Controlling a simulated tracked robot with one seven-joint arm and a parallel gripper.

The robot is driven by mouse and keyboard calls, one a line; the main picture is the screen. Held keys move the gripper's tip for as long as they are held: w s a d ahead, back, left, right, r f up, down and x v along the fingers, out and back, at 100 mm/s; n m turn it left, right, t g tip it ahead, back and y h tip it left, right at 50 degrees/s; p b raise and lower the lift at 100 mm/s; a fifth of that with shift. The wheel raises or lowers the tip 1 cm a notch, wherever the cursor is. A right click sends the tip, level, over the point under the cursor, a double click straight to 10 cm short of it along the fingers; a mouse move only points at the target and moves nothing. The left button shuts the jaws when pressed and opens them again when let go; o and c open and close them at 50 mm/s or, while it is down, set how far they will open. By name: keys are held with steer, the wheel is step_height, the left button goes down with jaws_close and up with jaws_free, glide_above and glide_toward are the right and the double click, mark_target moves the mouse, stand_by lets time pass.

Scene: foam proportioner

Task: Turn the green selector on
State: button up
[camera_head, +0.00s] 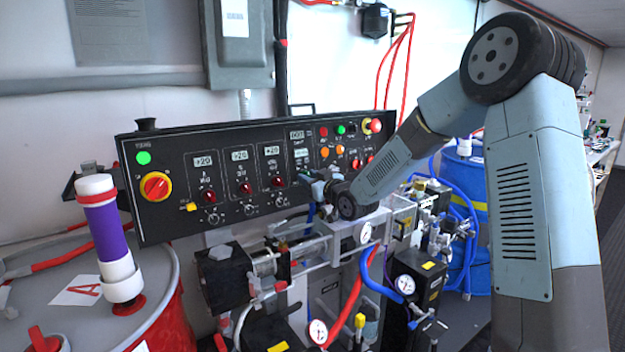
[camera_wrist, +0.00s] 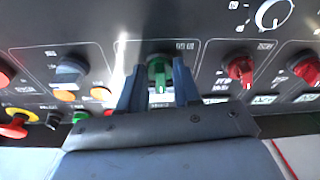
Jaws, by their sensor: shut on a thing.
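The green selector (camera_wrist: 159,72) shows in the wrist view at the centre, on the dark control panel. Its green handle sits between the two fingers of my gripper (camera_wrist: 160,92), which are shut on it from both sides. The handle points roughly up and down in that view. In the head view my gripper (camera_head: 318,188) is at the lower edge of the control panel (camera_head: 180,220), right of its middle. The arm and gripper hide the green selector there.
A yellow-ringed red button (camera_wrist: 14,128) is at the left. In the head view, pump machinery and hoses (camera_head: 365,285) crowd below the panel, with a red drum (camera_head: 172,305) at left.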

steer(key=shift+m+t+h, duration=0.25)
steer(key=shift+m+h, duration=0.3)
steer(key=shift+m, duration=1.75)
steer(key=shift+m+t+h, duration=0.25)
steer(key=shift+m+h, duration=0.3)
steer(key=shift+m, duration=1.75)
steer(key=shift+m, duration=0.3)
steer(key=o, duration=0.7)
steer(key=shift+c, duration=0.2)
steer(key=v, duration=1.3)
steer(key=shift+s, duration=0.3)
